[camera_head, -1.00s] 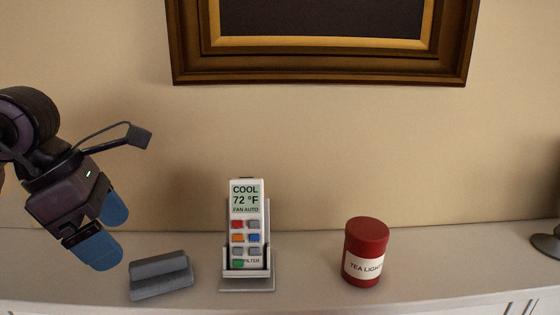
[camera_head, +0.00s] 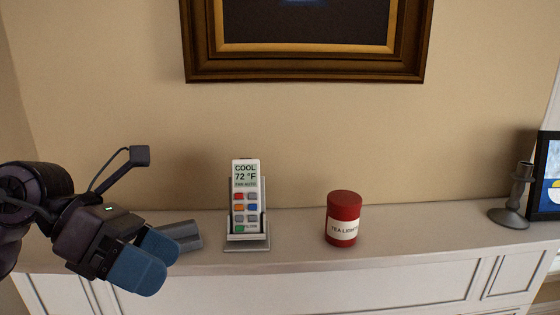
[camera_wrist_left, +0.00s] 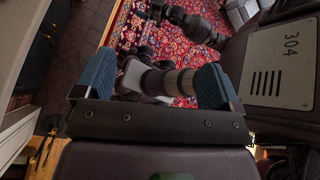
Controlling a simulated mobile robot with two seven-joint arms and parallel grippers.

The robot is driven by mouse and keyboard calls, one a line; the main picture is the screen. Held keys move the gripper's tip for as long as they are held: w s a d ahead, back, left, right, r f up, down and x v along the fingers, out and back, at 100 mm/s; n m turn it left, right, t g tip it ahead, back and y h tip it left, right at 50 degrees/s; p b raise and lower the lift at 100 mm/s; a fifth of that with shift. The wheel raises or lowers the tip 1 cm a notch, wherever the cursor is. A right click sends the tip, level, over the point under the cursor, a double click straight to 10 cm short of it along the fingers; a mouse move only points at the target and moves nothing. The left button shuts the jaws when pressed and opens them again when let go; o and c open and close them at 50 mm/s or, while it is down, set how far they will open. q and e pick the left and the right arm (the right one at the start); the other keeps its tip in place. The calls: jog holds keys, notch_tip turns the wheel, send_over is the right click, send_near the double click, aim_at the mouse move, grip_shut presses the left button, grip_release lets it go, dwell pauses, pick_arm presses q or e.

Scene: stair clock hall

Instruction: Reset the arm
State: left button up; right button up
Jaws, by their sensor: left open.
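My left gripper (camera_head: 146,260) comes in from the left in the head view, in front of the cabinet's front edge. Its two blue fingers are apart with nothing between them. In the left wrist view the gripper (camera_wrist_left: 155,85) also shows open and empty, facing down over the floor and parts of my own body. A white remote (camera_head: 245,195) stands upright in a grey holder (camera_head: 247,244) on the cabinet top, to the right of the gripper. My right gripper cannot be made out in the head view.
A grey block-like object (camera_head: 184,238) lies partly hidden behind the left gripper. A red tea light canister (camera_head: 343,218) stands right of the remote. A dark candlestick (camera_head: 517,195) and a framed picture (camera_head: 546,178) are at the far right. The cabinet top (camera_head: 420,235) between them is clear.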

pick_arm(q)
jog(key=w+a+r+n+t+h, duration=0.1)
jog(key=w+n+t+h, duration=0.1)
jog(key=n+t+h, duration=0.5)
jog(key=w+r+n+t+h, duration=0.2)
jog(key=n+t, duration=0.4)
jog(key=n, duration=0.3)
jog(key=w+a+f+n+t+y, duration=0.1)
jog(key=a+f+n+t+y, duration=0.4)
jog(key=n+y, duration=0.55)
jog(key=w+a+f+n+t+y, duration=0.25)
jog(key=a+f+n+y, duration=0.25)
jog(key=f+n+y, duration=0.5)
jog(key=s+a+f+n+g+y, duration=0.35)
jog(key=s+f+n+g, duration=0.45)
jog(key=f, duration=0.4)
jog(key=s+d+f+n+g+h, duration=0.2)
jog(key=s+f+n+g, duration=0.2)
jog(key=s+f+g, duration=0.65)
jog(key=w+f+m+t+h, duration=0.1)
jog(key=w+f+t, duration=0.3)
jog(key=f+t, duration=0.6)
jog(key=shift+a+f, duration=0.15)
jog(key=shift+f, duration=0.25)
